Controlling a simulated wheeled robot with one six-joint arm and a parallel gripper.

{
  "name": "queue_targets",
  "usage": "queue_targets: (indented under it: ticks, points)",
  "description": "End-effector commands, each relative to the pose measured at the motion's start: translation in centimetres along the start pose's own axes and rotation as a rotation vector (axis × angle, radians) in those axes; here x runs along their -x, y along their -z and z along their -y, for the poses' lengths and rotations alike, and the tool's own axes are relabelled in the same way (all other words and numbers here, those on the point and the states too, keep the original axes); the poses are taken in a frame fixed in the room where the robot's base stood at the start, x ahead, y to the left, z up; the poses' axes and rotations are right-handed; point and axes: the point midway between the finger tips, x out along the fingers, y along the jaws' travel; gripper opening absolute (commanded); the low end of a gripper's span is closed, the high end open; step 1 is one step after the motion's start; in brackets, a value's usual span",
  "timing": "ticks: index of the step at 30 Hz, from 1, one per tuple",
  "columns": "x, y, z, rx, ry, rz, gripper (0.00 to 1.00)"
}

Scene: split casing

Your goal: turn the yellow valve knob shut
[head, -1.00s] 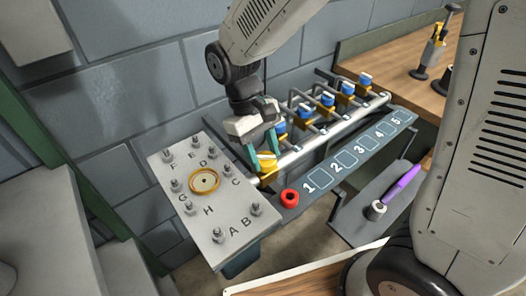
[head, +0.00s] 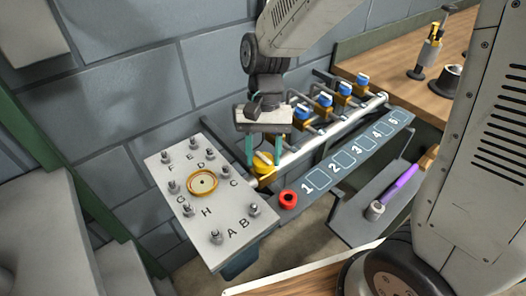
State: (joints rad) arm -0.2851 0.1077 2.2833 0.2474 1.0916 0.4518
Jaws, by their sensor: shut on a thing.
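The yellow valve knob (head: 262,163) sits at the near left end of the pipe rack, beside the grey casing plate. My gripper (head: 263,158) points down over it, with its two green fingers on either side of the knob and shut on it. The knob's far side and the valve under it are partly hidden by the fingers and the gripper body.
Blue-topped valves (head: 325,101) line the pipe rack behind. A purple-handled tool (head: 400,187) lies on a grey tray at right.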

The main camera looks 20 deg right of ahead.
Motion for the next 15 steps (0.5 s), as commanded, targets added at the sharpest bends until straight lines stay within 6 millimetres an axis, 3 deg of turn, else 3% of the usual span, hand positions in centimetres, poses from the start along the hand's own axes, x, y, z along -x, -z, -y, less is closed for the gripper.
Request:
queue_targets:
  ticks: [15]
  points:
    - [-0.02, -0.02, -0.02, -0.081, 0.034, 0.001, 0.21]
